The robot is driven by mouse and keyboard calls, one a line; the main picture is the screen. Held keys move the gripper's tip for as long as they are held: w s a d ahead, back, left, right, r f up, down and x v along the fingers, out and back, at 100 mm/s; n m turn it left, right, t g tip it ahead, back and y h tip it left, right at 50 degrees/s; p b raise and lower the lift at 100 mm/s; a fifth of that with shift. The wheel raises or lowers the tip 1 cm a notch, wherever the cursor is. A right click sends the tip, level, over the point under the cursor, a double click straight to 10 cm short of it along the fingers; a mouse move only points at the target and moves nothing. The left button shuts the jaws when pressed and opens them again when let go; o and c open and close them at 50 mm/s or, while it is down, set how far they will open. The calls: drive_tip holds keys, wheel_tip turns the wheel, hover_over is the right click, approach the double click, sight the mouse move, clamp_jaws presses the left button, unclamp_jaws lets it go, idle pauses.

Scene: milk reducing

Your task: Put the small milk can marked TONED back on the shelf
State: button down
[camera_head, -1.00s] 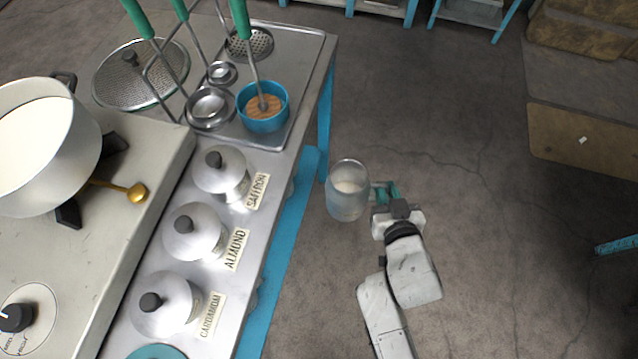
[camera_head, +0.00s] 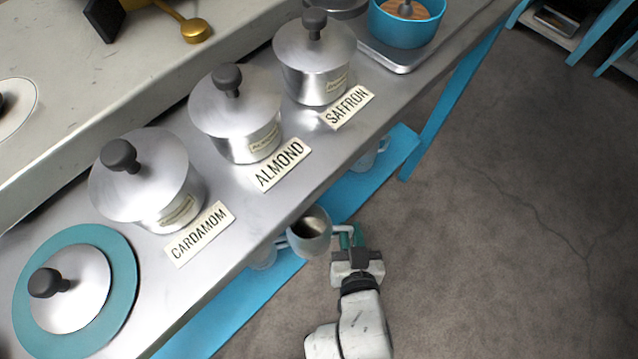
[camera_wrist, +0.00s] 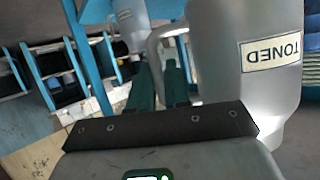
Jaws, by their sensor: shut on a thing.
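The small milk can (camera_head: 312,240) is grey, with an open top and dark inside, and hangs upright or nearly so beside the counter's front edge in the head view. In the wrist view the can (camera_wrist: 230,85) shows its TONED label upside down. My gripper (camera_head: 346,237) is shut on the can's side handle, to the right of its body. In the wrist view my gripper's teal fingers (camera_wrist: 160,84) close around the handle. The blue shelf (camera_head: 240,307) runs under the counter, just left of and below the can. Whether the can touches the shelf cannot be told.
Another can (camera_head: 370,155) stands on the shelf further back, and part of one (camera_head: 263,259) shows just left of the held can. The steel counter (camera_head: 325,160) overhangs the shelf, with lidded CARDAMOM, ALMOND and SAFFRON pots (camera_head: 315,70). The floor at right is clear.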

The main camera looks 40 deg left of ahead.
drive_tip(key=shift+w+a+f+b, duration=1.5)
drive_tip(key=shift+w+f, duration=0.35)
drive_tip(key=shift+f, duration=0.3)
drive_tip(key=shift+w+a+f+b, duration=1.45)
drive_tip(key=shift+w+f, duration=0.35)
drive_tip(key=shift+f, duration=0.3)
drive_tip(key=shift+w+a+f+b, duration=1.35)
drive_tip(key=shift+w+f+b, duration=0.4)
drive_tip(key=shift+f, duration=0.4)
drive_tip(key=shift+w+f, duration=0.1)
drive_tip(key=shift+f, duration=0.15)
drive_tip(key=c, duration=1.1)
unclamp_jaws()
